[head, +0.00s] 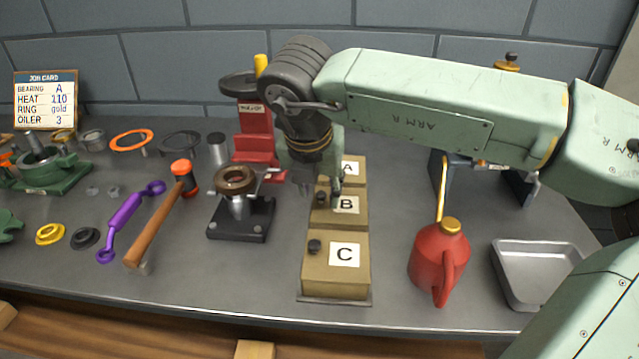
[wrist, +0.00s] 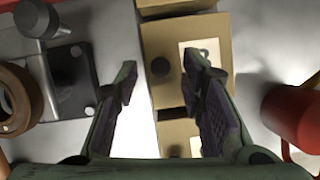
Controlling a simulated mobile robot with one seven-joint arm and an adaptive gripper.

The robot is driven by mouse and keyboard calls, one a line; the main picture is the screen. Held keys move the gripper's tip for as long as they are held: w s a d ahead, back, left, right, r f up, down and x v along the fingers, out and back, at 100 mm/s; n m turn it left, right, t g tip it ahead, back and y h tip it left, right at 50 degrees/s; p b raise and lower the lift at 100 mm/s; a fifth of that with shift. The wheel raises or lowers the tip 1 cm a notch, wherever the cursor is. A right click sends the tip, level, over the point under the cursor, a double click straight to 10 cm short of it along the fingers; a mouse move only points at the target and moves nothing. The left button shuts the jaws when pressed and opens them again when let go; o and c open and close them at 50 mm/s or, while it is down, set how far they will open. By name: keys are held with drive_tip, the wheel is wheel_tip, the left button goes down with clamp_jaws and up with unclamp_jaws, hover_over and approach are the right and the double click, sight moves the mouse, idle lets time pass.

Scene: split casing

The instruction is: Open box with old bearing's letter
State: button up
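Three tan lidded boxes with black knobs stand in a row: box A (head: 352,168) at the back, box B (head: 341,207) in the middle, box C (head: 336,272) in front. All look closed. The job card (head: 46,98) reads bearing A. A brown ring-shaped part (head: 236,179) sits on a black-based stand left of the boxes; I see no letter on it. My gripper (head: 321,188) is open and empty, pointing down over boxes A and B. In the wrist view its fingers (wrist: 165,85) straddle a box knob (wrist: 188,61); one finger partly covers that box's label.
A red oil can (head: 439,262) stands right of the boxes, with a metal tray (head: 541,272) beyond it. A hammer (head: 164,215) and purple wrench (head: 130,221) lie left of the stand. A red press (head: 254,130) stands behind. The bench front edge is clear.

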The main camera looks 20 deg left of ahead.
drive_tip(key=shift+f, duration=0.15)
drive_tip(key=shift+c, duration=0.2)
clamp_jaws()
idle(0.7)
